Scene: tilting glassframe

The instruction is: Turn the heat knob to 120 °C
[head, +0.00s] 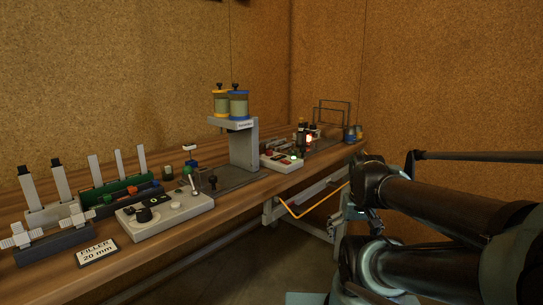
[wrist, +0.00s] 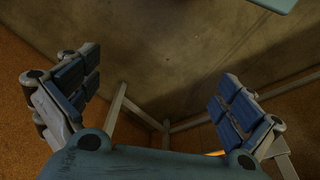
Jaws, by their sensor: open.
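A light grey control box (head: 165,213) stands near the front edge of the bench, with a large black knob (head: 143,214) and a small dark display. A second light control box (head: 281,162) with small red and dark parts is farther along the bench. Labels on both are too small to read, so I cannot tell which carries the heat knob. My gripper (wrist: 160,85) is open and empty in the wrist view, its blue-padded fingers wide apart over bare floor. In the head view my arm is at the right, off the bench and away from both boxes.
A grey stand (head: 243,150) with yellow and blue canisters rises between the boxes. Cork-like walls close the back and right. Floor before the bench is open.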

